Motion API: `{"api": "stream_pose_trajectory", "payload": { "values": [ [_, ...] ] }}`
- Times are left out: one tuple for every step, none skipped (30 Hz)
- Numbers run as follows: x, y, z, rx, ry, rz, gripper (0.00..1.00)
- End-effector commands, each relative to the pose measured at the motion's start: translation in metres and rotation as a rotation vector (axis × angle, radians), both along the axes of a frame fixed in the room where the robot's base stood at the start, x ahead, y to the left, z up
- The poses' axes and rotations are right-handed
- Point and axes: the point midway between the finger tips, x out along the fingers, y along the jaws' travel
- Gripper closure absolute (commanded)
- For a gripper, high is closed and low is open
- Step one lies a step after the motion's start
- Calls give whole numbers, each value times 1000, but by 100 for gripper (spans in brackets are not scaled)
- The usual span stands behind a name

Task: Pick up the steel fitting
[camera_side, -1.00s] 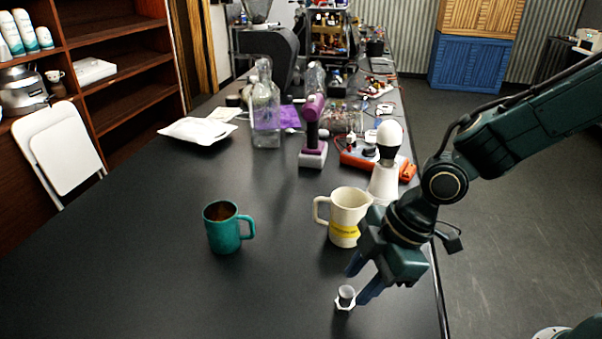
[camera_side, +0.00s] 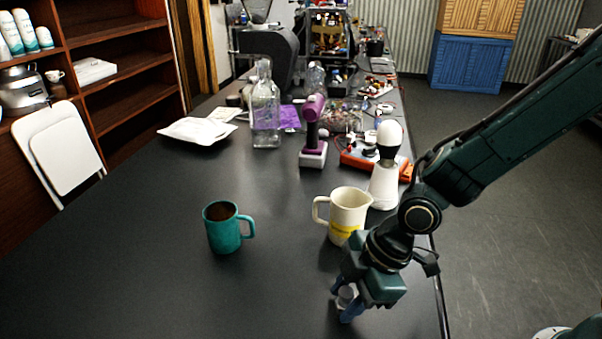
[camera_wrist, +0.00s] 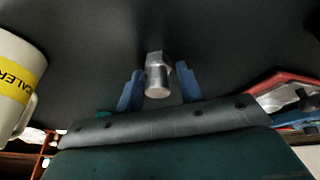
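The steel fitting (camera_side: 346,296) is a small silvery piece with a hex base and a round upper part. It stands on the black table near the front right edge. In the wrist view the fitting (camera_wrist: 157,76) lies between the two blue fingers. My gripper (camera_side: 343,306) is lowered around it, pointing down. The wrist view shows my gripper (camera_wrist: 160,88) open, with a gap between each finger and the fitting. In the side view the fingers partly hide the fitting.
A cream pitcher with a yellow band (camera_side: 347,217) stands close behind my gripper, and also shows at the wrist view's left (camera_wrist: 18,85). A white bottle-like object (camera_side: 383,187) stands behind it. A teal mug (camera_side: 224,228) stands left. The table's front left is clear.

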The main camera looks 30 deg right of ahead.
Motion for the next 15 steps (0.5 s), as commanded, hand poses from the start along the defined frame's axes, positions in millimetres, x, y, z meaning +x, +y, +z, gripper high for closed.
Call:
{"api": "stream_pose_trajectory", "payload": {
  "values": [
    [0,0,0,0,0,0,64],
    [0,0,0,0,0,0,64],
    [0,0,0,0,0,0,64],
    [0,0,0,0,0,0,64],
    [0,0,0,0,0,0,64],
    [0,0,0,0,0,0,64],
    [0,0,0,0,0,0,64],
    [0,0,0,0,0,0,64],
    [0,0,0,0,0,0,64],
    [0,0,0,0,0,0,64],
    [0,0,0,0,0,0,64],
    [0,0,0,0,0,0,64],
    [0,0,0,0,0,0,64],
    [0,0,0,0,0,0,67],
    [0,0,0,0,0,0,75]
  ]
}}
